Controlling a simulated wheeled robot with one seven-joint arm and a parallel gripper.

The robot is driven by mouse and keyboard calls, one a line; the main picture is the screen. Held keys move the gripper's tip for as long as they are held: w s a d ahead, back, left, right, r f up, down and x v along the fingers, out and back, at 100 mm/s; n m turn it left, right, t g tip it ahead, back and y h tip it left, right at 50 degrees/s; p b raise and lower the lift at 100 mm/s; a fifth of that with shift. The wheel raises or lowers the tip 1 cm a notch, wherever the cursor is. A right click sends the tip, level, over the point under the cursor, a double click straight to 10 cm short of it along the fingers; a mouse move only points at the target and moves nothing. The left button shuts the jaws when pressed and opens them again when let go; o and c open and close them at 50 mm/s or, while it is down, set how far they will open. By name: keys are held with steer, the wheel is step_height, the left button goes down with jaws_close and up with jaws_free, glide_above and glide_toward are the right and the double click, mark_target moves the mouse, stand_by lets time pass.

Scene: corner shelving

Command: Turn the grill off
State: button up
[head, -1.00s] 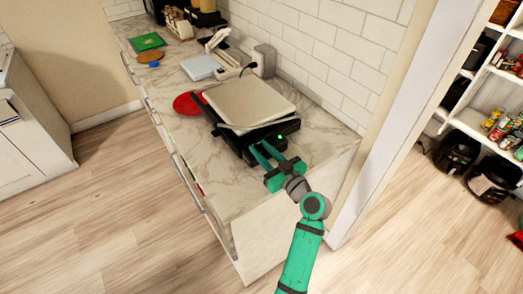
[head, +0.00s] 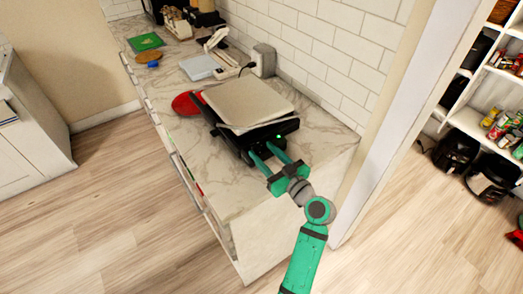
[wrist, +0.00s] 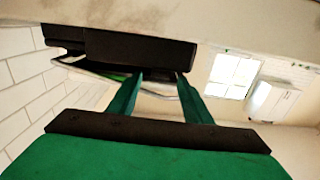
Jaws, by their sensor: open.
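The grill (head: 262,140) is a black appliance with a light beige lid, closed, at the near end of the marble counter. A small green light (head: 281,136) glows on its front. My gripper (head: 268,151) is open and empty, with its two green fingertips at the grill's front edge, below and left of the light. In the wrist view, the tips (wrist: 160,76) overlap the dark grill body (wrist: 135,50); I cannot tell whether they touch it. No knob or switch can be made out clearly.
The marble counter (head: 205,157) has a red round item (head: 186,103) beside the grill. A white-tiled wall (head: 340,60) runs behind it. A wall edge (head: 385,125) stands right of the arm. Open wooden floor (head: 130,210) lies to the left.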

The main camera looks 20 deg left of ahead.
steer(key=v, duration=0.9)
stand_by(0.3)
